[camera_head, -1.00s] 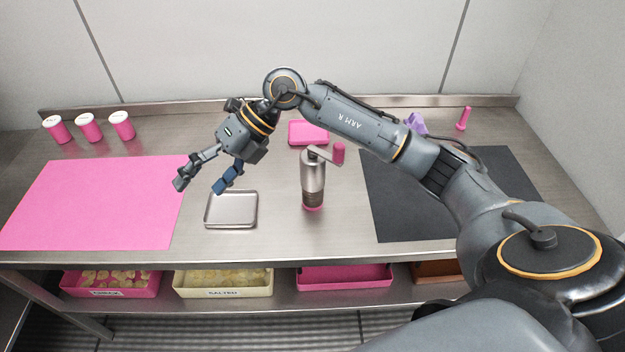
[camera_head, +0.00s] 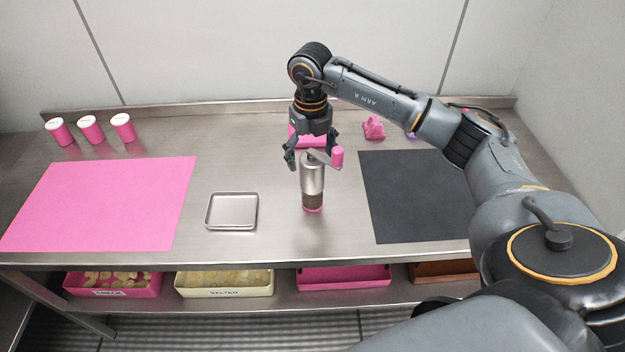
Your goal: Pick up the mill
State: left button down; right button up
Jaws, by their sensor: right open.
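The mill (camera_head: 313,186) is a silver cylinder with a crank on top, a pink crank knob and a pink base. It stands upright on the steel table, between a small metal tray and a black mat. My right gripper (camera_head: 311,160) is open and points down, with its fingers around the height of the mill's top in the picture. I cannot tell whether the fingers are beside the mill or behind it, or whether they touch it. My left gripper is not in view.
A pink mat (camera_head: 100,203) lies left, the empty metal tray (camera_head: 232,211) left of the mill, the black mat (camera_head: 415,200) right. Several pink drums (camera_head: 92,130) stand back left. A pink box (camera_head: 293,133) is behind my gripper. Labelled bins (camera_head: 224,285) sit on the lower shelf.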

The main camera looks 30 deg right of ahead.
aim_at(312, 183)
jog(key=f+p, duration=0.1)
jog(key=f, duration=0.1)
jog(key=f+p, duration=0.1)
jog(key=f, duration=0.1)
jog(key=shift+s+f, duration=0.2)
jog(key=shift+f, duration=0.7)
jog(key=c, duration=1.4)
jog(key=shift+w+r, duration=0.1)
jog(key=shift+c, duration=0.9)
